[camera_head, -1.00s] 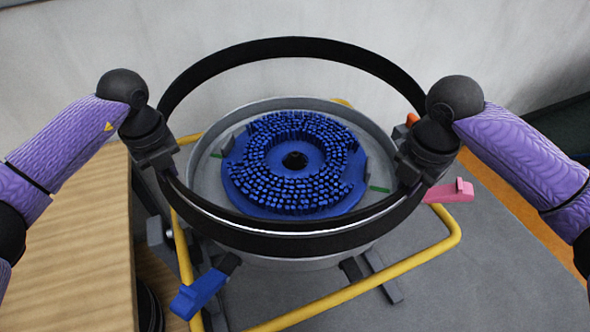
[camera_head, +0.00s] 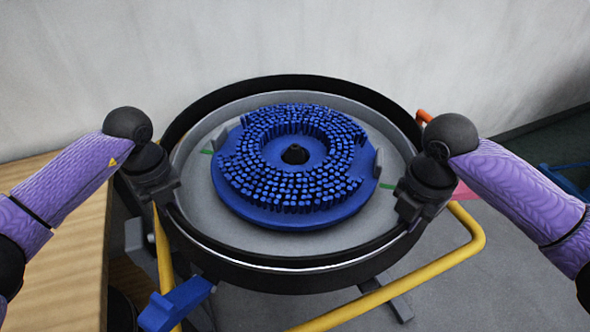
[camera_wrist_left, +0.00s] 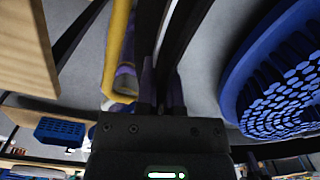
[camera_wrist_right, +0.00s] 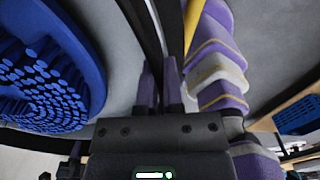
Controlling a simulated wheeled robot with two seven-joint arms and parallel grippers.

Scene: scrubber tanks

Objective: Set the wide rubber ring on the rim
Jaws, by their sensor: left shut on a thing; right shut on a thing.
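The wide black rubber ring (camera_head: 290,280) is held level from both sides at the tank. In the head view it encircles the grey tank rim (camera_head: 300,96) closely, with a thin pale line along its front. Whether it touches the rim all round cannot be told. My left gripper (camera_head: 165,196) is shut on the ring's left side; the ring's band shows between its fingers in the left wrist view (camera_wrist_left: 165,75). My right gripper (camera_head: 408,208) is shut on its right side, also seen in the right wrist view (camera_wrist_right: 160,75). The outer tank wall is mostly hidden.
A blue round brush (camera_head: 290,210) with several bristle tufts lies inside the tank. Yellow tubing (camera_head: 440,258) and a blue lever (camera_head: 175,305) stand below it. A wooden surface (camera_head: 55,250) is at the left, a grey wall (camera_head: 300,35) behind.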

